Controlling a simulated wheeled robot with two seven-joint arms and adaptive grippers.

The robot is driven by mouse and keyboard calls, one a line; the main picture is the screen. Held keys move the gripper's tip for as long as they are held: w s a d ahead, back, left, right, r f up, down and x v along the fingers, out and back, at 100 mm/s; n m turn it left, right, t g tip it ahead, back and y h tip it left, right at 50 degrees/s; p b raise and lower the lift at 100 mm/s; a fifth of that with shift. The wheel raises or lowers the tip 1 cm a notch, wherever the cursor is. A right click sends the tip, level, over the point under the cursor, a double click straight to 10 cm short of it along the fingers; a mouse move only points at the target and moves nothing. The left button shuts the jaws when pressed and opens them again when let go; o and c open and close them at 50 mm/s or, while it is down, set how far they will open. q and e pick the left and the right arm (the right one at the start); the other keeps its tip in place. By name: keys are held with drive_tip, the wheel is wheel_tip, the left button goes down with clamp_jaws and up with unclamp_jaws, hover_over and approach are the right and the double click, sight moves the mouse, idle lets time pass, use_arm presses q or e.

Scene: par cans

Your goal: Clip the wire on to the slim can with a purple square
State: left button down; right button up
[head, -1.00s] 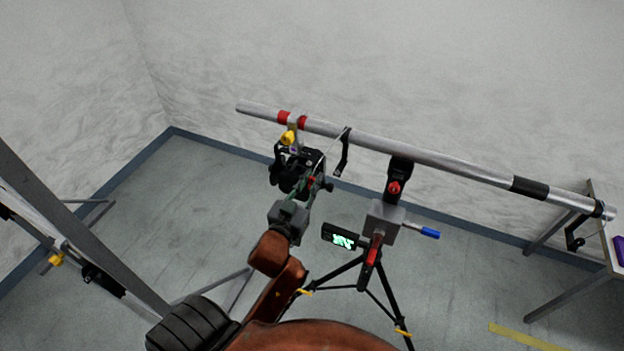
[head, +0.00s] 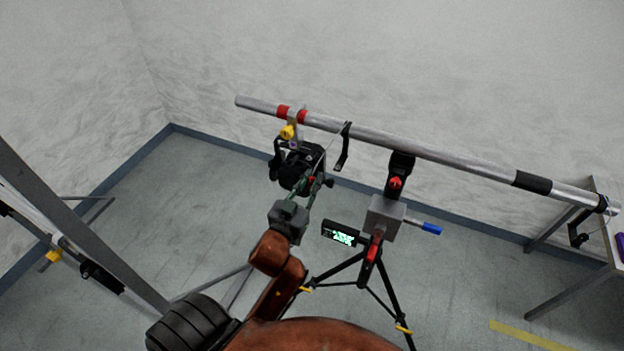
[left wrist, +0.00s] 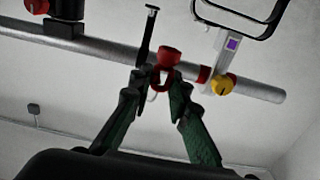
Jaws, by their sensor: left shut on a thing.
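The slim black can (head: 303,168) hangs in a yoke from the silver pipe, below two red bands. Its clamp carries a small purple square, clear in the left wrist view (left wrist: 232,44), and a yellow knob (head: 287,132). The thin pale wire (head: 347,127) runs at the pipe beside a black hanging strap (head: 344,148). My left gripper (head: 305,190) is at the can's near lower side. Its green fingers (left wrist: 165,85) are closed around a small red piece (left wrist: 168,56), apparently the wire's clip, with a pale loop beside it. Whether the clip touches the yoke cannot be told.
The silver pipe (head: 450,161) spans the back on a tripod stand (head: 384,216) with a blue-tipped handle (head: 431,229). A table (head: 594,262) stands at the right.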

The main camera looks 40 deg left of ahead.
idle(0.4)
use_arm(q)
drive_tip(key=shift+w+a, duration=0.85)
drive_tip(key=shift+w, duration=0.2)
drive_tip(key=p, duration=0.3)
hover_over(309, 157)
drive_tip(key=shift+a+f, duration=0.1)
drive_tip(key=shift+f, duration=0.25)
idle(1.2)
drive_tip(key=shift+f+p, duration=0.35)
drive_tip(key=shift+p, duration=0.15)
idle(0.8)
drive_tip(key=shift+f, duration=0.95)
idle(1.4)
drive_tip(key=c, duration=1.7)
unclamp_jaws()
drive_tip(key=shift+c, duration=0.2)
